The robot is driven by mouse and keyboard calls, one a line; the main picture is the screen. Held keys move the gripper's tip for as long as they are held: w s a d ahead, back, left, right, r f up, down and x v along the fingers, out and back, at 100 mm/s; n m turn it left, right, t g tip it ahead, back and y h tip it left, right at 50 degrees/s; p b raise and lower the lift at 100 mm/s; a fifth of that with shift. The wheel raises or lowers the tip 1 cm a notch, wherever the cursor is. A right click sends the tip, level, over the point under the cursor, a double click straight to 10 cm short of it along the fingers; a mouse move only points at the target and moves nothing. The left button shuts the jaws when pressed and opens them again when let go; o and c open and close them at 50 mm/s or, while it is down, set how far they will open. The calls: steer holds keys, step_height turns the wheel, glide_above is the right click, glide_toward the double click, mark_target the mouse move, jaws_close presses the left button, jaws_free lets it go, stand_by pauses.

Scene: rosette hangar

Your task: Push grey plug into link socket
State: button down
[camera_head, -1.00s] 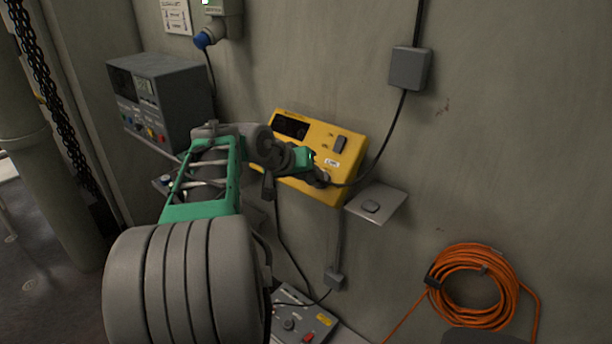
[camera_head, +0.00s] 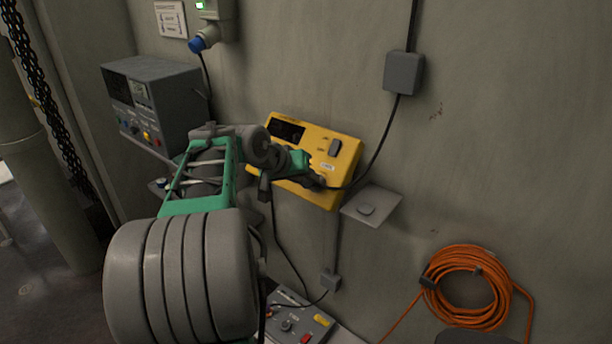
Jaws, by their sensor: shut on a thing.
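A yellow box (camera_head: 323,140) is fixed to the wall, with a dark window, a black switch and a small white label near its lower right. My gripper (camera_head: 316,182) is at the lower front of the yellow box, just below that label, and is shut on the grey plug. The plug is mostly hidden by the fingers. A black cable (camera_head: 375,162) runs from the plug up to a grey wall box (camera_head: 403,72). The link socket is hidden behind my gripper, so I cannot tell how far the plug is in.
A small shelf (camera_head: 384,204) juts from the wall right of the yellow box. A grey instrument (camera_head: 172,97) stands at left. A control panel (camera_head: 297,322) lies below, with a dark cable near my arm. An orange cable coil (camera_head: 470,289) hangs at lower right.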

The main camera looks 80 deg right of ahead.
steer(key=shift+d+r+y+p, duration=0.15)
steer(key=shift+y+p, duration=0.75)
steer(key=shift+p, duration=1.7)
steer(key=shift+r, duration=0.15)
steer(key=shift+w+d+r+p, duration=0.1)
steer(key=shift+d+r+p, duration=0.05)
steer(key=shift+d+p, duration=0.15)
steer(key=shift+d+f, duration=0.2)
steer(key=shift+f, duration=0.05)
stand_by(0.5)
